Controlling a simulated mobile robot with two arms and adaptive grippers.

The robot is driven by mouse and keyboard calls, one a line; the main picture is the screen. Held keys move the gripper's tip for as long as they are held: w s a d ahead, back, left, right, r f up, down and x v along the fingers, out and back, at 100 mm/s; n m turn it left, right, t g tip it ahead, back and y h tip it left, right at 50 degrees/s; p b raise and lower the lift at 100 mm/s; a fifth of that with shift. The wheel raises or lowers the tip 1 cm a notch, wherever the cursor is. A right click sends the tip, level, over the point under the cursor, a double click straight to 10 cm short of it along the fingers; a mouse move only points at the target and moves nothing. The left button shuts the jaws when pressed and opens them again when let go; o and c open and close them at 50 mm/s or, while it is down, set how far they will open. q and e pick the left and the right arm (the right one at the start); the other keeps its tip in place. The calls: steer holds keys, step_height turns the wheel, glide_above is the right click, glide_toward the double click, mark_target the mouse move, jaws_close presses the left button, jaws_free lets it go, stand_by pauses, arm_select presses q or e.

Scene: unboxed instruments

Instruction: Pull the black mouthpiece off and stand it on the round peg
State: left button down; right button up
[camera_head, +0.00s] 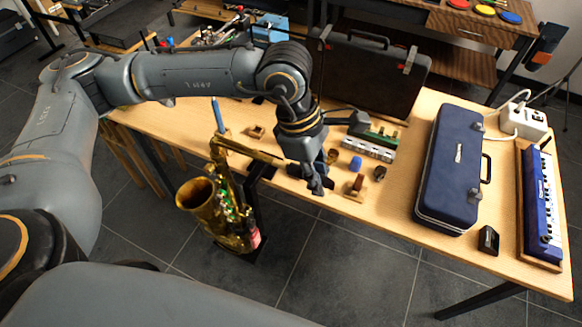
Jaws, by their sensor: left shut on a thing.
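A brass saxophone (232,215) stands upright at the table's front edge. Its neck (245,150) points right toward my left gripper (316,184). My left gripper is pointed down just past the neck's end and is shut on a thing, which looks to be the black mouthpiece. The fingers and wrist hide most of it, and I cannot tell whether it still touches the neck. A small wooden block with a round brown peg (357,183) stands on the table just right of the gripper. My right gripper is not in view.
Near the peg are a blue cup-like piece (356,163) and small dark pieces. Behind is a green and white instrument (370,145). An open dark case (370,72) stands at the back. A closed blue case (452,168) and a blue keyboard (541,205) lie to the right.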

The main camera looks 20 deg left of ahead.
arm_select(q)
steer(key=shift+d+b, duration=0.75)
steer(key=shift+d, duration=0.85)
